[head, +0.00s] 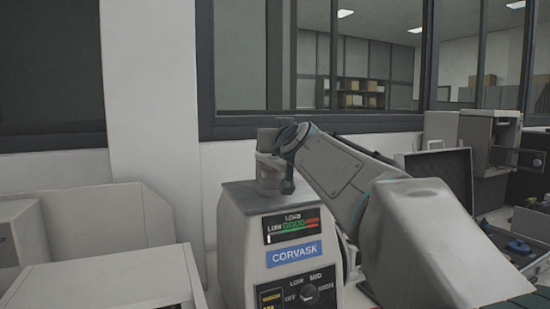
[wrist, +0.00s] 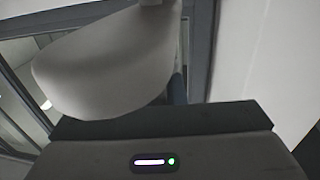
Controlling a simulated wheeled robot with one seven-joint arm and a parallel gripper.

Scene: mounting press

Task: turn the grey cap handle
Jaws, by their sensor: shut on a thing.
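The grey cap (head: 268,172) sits on top of the mounting press (head: 280,215), which carries a blue CORVASK label. My gripper (head: 284,158) is at the cap's upper right side, reached by my arm from the right. It is shut on the cap handle; the handle is small and partly hidden behind the gripper, so its angle cannot be read. In the wrist view, a large pale grey rounded shape (wrist: 105,65) fills the upper left very close to the camera; I cannot tell which part it is. The fingertips are hidden there.
The press front has a load gauge (head: 292,226) and a LOW/MID/HIGH knob (head: 309,293). Pale boxy units (head: 95,240) stand at the left. An open case (head: 440,170) and a grey machine (head: 487,140) are at the right. A wall and window stand behind.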

